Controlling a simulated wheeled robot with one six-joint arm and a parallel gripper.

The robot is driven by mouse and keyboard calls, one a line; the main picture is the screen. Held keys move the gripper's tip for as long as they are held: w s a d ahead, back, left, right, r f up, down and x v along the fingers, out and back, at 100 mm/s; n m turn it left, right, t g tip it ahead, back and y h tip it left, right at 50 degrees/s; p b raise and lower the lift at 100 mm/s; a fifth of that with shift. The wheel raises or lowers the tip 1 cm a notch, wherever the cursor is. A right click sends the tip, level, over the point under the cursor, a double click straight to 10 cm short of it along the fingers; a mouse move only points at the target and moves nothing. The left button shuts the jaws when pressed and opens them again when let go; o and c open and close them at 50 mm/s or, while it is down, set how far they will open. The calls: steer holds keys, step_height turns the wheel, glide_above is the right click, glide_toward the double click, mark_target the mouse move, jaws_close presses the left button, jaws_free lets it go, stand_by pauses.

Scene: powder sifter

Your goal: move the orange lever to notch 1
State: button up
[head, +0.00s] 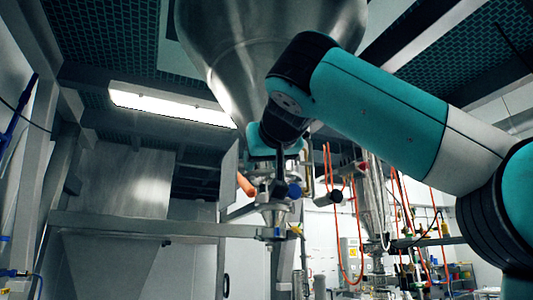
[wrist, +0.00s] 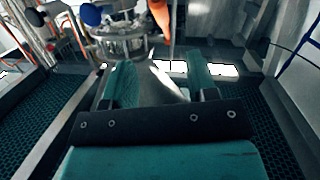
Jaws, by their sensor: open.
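The orange lever (head: 246,185) shows in the head view as a short orange handle just left of the steel valve fittings under the large hopper. In the wrist view the orange lever (wrist: 161,18) hangs at the top, beyond my fingertips and a little right of a round clamped steel fitting (wrist: 122,40). My gripper (wrist: 159,62) is open and empty, its two teal fingers apart, with a visible gap between them and the lever. In the head view my wrist covers part of the fittings, and my fingers cannot be made out clearly. Notch marks cannot be made out.
The steel hopper (head: 255,45) hangs above my arm. A blue knob (head: 294,190) sits close right of the lever. A horizontal steel beam (head: 140,226) runs below at left. Orange hoses (head: 357,240) hang at right. The space left of the lever looks free.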

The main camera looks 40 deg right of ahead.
steer(key=shift+v, duration=1.05)
